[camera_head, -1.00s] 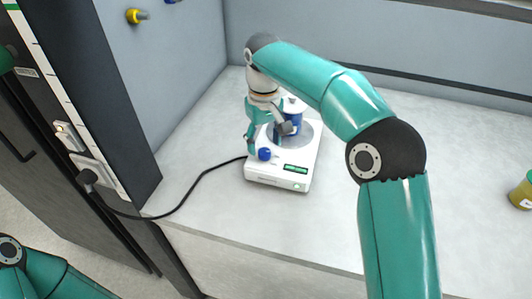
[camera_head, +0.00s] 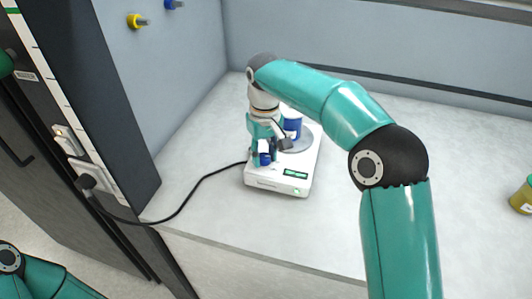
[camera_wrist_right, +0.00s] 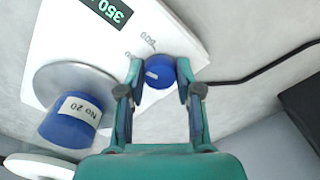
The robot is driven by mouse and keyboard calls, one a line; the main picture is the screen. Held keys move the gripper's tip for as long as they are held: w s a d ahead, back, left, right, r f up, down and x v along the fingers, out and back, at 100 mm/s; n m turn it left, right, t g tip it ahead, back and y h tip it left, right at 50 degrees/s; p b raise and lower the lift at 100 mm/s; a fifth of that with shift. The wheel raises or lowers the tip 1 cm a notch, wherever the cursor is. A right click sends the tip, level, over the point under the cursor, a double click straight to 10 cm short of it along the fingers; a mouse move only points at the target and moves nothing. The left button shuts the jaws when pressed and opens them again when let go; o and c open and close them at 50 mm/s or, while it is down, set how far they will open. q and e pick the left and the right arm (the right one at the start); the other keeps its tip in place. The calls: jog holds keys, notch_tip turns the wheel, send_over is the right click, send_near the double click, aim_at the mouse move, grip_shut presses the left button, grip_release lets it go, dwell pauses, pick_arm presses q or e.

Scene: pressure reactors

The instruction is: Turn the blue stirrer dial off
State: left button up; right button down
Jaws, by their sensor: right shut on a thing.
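The blue stirrer dial (camera_wrist_right: 160,72) sits on the front of the white stirrer (camera_head: 265,181); it also shows in the head view (camera_head: 264,159), partly covered by the fingers. My right gripper (camera_wrist_right: 158,88) is shut on the blue dial, one finger on each side of it. The dial's white mark shows in the wrist view. The stirrer's display (camera_wrist_right: 112,12) reads 350 in green. My right gripper also shows in the head view (camera_head: 262,155), reaching down from above. Of my left side, only part of the arm shows at the lower left; its gripper is out of view.
A black cable (camera_head: 190,193) runs left to a wall socket panel. A yellow-green container (camera_head: 523,196) stands at far right. The bench between is clear.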

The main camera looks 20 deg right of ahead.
jog(key=shift+r+n+p, duration=0.2)
jog(key=shift+n+p, duration=1)
jog(key=shift+p, duration=0.1)
jog(key=n+p, duration=0.3)
jog(key=n, duration=0.1)
jog(key=n+p, duration=0.3)
jog(key=n, duration=0.2)
jog(key=shift+a, duration=0.1)
jog(key=n+p, duration=0.1)
jog(key=n, duration=0.3)
jog(key=shift+f+p, duration=0.2)
jog(key=shift+p, duration=0.1)
jog(key=shift+n, duration=0.3)
jog(key=c, duration=0.8)
grip_release()
jog(key=shift+a, duration=0.1)
jog(key=shift+o, duration=0.2)
